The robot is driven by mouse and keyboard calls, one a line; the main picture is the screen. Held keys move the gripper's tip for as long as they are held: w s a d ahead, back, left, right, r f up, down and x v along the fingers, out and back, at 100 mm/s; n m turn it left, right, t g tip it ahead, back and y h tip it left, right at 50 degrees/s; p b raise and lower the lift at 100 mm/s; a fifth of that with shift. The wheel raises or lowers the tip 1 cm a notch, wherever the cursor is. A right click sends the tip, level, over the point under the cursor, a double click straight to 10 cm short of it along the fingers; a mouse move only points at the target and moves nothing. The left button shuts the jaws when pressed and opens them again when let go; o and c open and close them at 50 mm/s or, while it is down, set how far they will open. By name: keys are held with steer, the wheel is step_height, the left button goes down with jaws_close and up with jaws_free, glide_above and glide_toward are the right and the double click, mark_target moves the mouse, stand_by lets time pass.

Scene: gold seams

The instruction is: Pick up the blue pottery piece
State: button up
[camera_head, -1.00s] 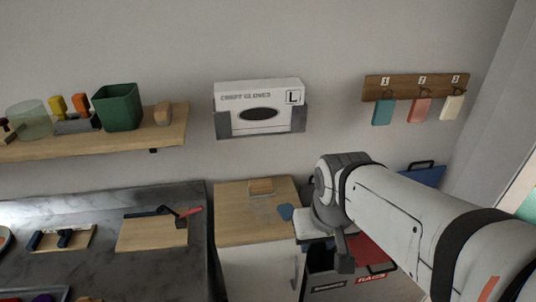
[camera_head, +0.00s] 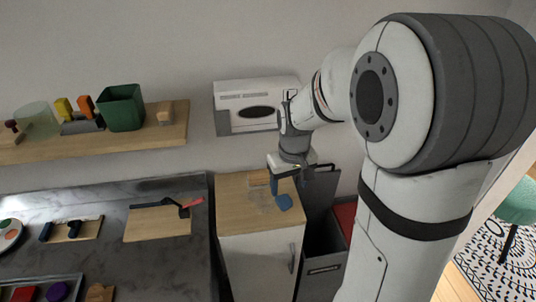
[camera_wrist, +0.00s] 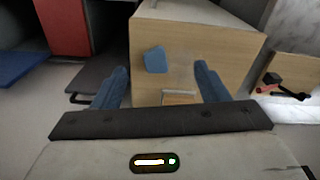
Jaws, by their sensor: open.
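The blue pottery piece (camera_head: 284,202) is a small flat blue shard lying on the wooden top of a small cabinet (camera_head: 238,217), near its right edge. In the wrist view the blue piece (camera_wrist: 155,60) lies on the bare wood, beyond the fingertips and between their lines, nearer the left finger. My gripper (camera_head: 287,184) is above the cabinet top, close to the piece. In the wrist view my gripper (camera_wrist: 161,70) has its two blue fingers wide apart with nothing between them. The far finger is partly hidden in the head view.
A light wooden block (camera_wrist: 180,98) lies on the cabinet top near the piece, with a faint transparent patch beside it. A dark open bin (camera_head: 322,262) stands right of the cabinet. A grey counter (camera_head: 120,255) is at left. The glove box (camera_head: 250,105) hangs behind.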

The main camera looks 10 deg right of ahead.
steer(key=n+p, duration=0.1)
steer(key=p, duration=0.1)
glide_toward(284, 200)
steer(key=shift+w+a+f+g, duration=0.15)
steer(key=shift+w+a+g, duration=0.2)
steer(key=shift+w+g, duration=0.05)
steer(key=shift+w+f, duration=0.1)
steer(key=shift+f, duration=0.25)
steer(key=f, duration=0.2)
steer(key=f+p, duration=0.1)
steer(key=f, duration=0.4)
steer(key=shift+d+f+p, duration=0.3)
steer(key=shift+d+p, duration=0.05)
steer(key=shift+d, duration=0.05)
steer(key=shift+c, duration=0.2)
steer(key=c, duration=1)
